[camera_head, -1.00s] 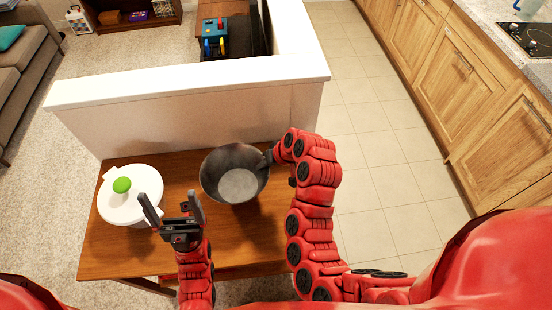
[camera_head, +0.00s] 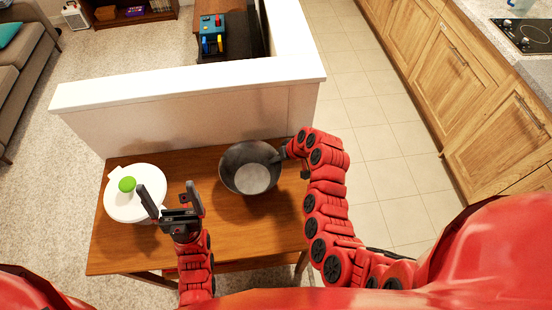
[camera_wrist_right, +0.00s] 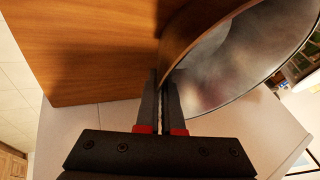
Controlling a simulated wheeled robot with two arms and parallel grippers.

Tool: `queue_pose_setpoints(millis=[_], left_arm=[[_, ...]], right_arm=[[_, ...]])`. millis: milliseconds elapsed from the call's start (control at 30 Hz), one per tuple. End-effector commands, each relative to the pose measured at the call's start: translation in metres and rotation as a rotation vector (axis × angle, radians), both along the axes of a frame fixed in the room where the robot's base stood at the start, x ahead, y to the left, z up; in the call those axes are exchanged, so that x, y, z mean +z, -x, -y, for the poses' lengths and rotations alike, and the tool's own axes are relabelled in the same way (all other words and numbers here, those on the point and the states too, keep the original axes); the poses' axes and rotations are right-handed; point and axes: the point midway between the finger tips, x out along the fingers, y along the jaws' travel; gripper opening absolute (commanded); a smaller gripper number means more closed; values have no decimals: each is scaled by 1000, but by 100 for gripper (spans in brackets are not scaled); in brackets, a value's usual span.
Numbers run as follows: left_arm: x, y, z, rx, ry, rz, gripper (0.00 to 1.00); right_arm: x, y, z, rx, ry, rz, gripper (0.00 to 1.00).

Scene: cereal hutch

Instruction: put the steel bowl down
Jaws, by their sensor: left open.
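The steel bowl (camera_head: 249,172) is dark grey and upright, over the right part of the wooden table (camera_head: 215,236). My right gripper (camera_head: 284,152) is shut on the bowl's right rim. In the right wrist view my right gripper (camera_wrist_right: 164,84) pinches the wall of the bowl (camera_wrist_right: 232,62). A dark shadow lies on the table beside the bowl; I cannot tell whether its base touches the top. My left gripper (camera_head: 171,203) is open and empty, fingers up, above the table's left front, just right of the white lid.
A white lid or pot with a green knob (camera_head: 127,184) sits on the table's left side. A white half wall (camera_head: 200,118) stands behind the table. The table's front middle is clear. Wooden cabinets (camera_head: 455,90) stand at the right across the tiled floor.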

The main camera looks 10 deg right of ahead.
Motion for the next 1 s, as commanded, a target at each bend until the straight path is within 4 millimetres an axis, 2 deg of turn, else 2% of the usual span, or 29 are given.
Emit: queue_pose_setpoints(millis=[167, 200, 333, 700, 767, 1000], left_arm=[[-5, 0, 0, 0, 0, 0, 95], [-3, 0, 0, 0, 0, 0, 95], [-3, 0, 0, 0, 0, 0, 95], [3, 0, 0, 0, 0, 0, 95], [-3, 0, 0, 0, 0, 0, 95], [-16, 0, 0, 0, 0, 0, 95]], right_arm=[[-4, 0, 0, 0, 0, 1, 0], [-3, 0, 0, 0, 0, 0, 11], [-2, 0, 0, 0, 0, 1, 34], [3, 0, 0, 0, 0, 1, 34], [3, 0, 1, 0, 0, 2, 34], [26, 9, 14, -2, 0, 6, 34]])
